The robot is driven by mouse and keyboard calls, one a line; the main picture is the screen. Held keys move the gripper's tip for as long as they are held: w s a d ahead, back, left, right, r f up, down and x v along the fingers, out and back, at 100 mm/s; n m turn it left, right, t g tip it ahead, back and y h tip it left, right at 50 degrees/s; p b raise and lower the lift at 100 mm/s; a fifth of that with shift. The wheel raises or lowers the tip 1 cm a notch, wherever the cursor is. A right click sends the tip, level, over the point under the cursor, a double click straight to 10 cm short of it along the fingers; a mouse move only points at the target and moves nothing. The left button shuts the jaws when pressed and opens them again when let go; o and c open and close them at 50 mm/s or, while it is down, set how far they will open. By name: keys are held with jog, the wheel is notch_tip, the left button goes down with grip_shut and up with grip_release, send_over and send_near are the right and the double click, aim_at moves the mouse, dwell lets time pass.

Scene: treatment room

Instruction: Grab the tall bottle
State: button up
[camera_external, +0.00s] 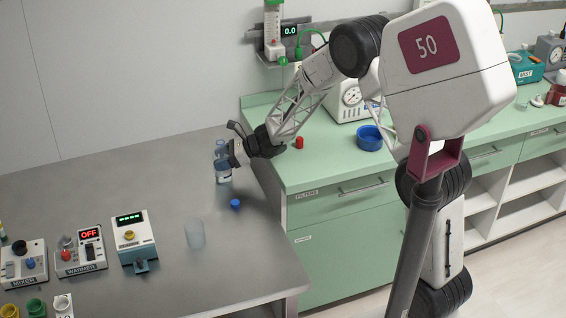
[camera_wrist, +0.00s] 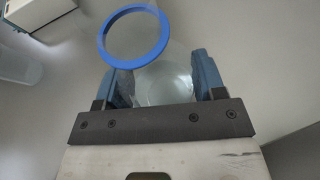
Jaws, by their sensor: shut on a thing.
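The tall bottle (camera_external: 223,173) is a clear bottle, upright at the back of the grey table in the external view. My gripper (camera_external: 233,157) reaches it from the right and is shut on it. In the wrist view the clear bottle (camera_wrist: 163,84) sits between the two blue fingers of my gripper (camera_wrist: 165,82), with a blue ring (camera_wrist: 134,37) at its open top. The fingers and wrist hide part of the bottle. I cannot tell whether its base touches the table.
A small blue cap (camera_external: 235,203) and a clear cup (camera_external: 195,234) stand in front of the bottle on the grey table (camera_external: 130,185). A mixer (camera_external: 22,264), a warmer (camera_external: 80,252) and another device (camera_external: 134,240) stand at left. A green counter (camera_external: 320,165) borders the table at right.

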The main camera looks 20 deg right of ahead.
aim_at(226, 149)
jog(key=shift+r, duration=0.35)
jog(key=shift+r, duration=1.35)
jog(key=shift+s+d+r, duration=0.1)
jog(key=shift+s, duration=0.1)
jog(key=s+d, duration=0.3)
jog(key=s, duration=0.4)
jog(key=s+d+r, duration=0.1)
jog(key=s+d, duration=0.2)
jog(key=s, duration=0.3)
jog(key=shift+s+d+r, duration=0.15)
jog(key=shift+s+d, duration=0.1)
jog(key=shift+s, duration=0.15)
jog(key=shift+s, duration=0.15)
